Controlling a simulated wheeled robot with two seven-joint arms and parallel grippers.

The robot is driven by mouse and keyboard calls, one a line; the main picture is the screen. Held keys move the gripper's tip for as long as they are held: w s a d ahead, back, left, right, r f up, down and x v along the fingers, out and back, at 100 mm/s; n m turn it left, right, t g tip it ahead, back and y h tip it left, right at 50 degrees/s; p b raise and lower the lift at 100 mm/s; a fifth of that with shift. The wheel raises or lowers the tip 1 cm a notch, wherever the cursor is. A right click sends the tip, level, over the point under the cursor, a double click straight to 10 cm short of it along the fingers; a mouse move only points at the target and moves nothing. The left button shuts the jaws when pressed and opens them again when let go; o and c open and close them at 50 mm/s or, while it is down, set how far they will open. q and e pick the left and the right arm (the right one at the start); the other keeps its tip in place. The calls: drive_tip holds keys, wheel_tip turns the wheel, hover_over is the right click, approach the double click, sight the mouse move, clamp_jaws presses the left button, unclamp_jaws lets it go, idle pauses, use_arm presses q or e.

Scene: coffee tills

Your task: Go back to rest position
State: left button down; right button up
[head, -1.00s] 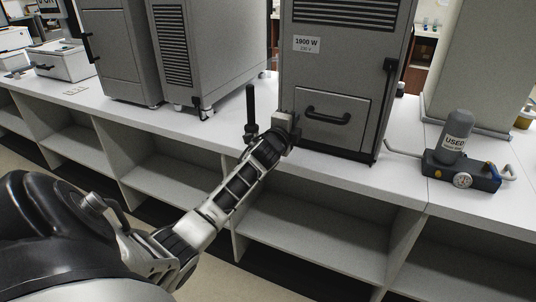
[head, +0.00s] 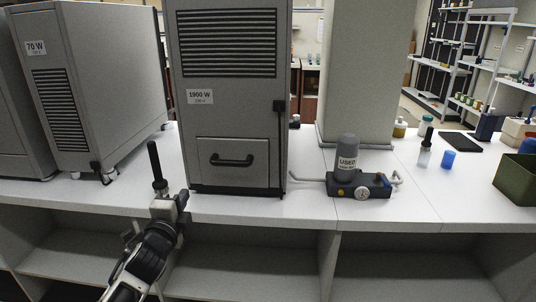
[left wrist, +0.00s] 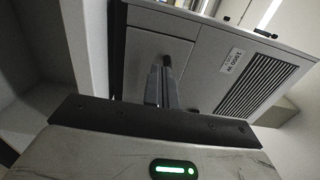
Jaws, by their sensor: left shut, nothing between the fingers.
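My left arm comes in from the lower left in the head view. My left gripper (head: 181,200) is at the front edge of the white counter (head: 255,211), in front of the grey 1900 W cabinet (head: 228,119). It is shut and empty. The left wrist view shows the closed fingers (left wrist: 166,76) before the cabinet's grey front (left wrist: 142,55); I cannot tell the gap between them. A thin black upright rod (head: 155,163) shows beside the gripper; I cannot tell what it belongs to. My right gripper is not in view.
A grey canister marked USED (head: 347,157) sits on a dark gauge block (head: 372,187) right of the cabinet. A second grey cabinet (head: 105,80) stands left. Bottles, a blue cup (head: 448,159) and a green bin (head: 517,180) are farther right. Open shelves lie under the counter.

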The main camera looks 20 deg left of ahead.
use_arm(q)
drive_tip(key=s+d+f+n+g+h, duration=0.3)
drive_tip(key=s+d+f+n+h, duration=0.35)
drive_tip(key=d+f, duration=0.7)
drive_tip(key=s+d+f+n+g+h, duration=0.1)
drive_tip(key=s+d+f+n, duration=0.1)
drive_tip(key=s+d, duration=0.4)
drive_tip(key=s+d+f+n+g+h, duration=0.1)
drive_tip(key=s+d+f+n+g, duration=0.1)
drive_tip(key=s+d, duration=0.5)
drive_tip(key=shift+s+d+f+n, duration=0.15)
drive_tip(key=shift+d+f+n, duration=0.5)
drive_tip(key=shift+d, duration=0.05)
drive_tip(key=shift+h, duration=0.25)
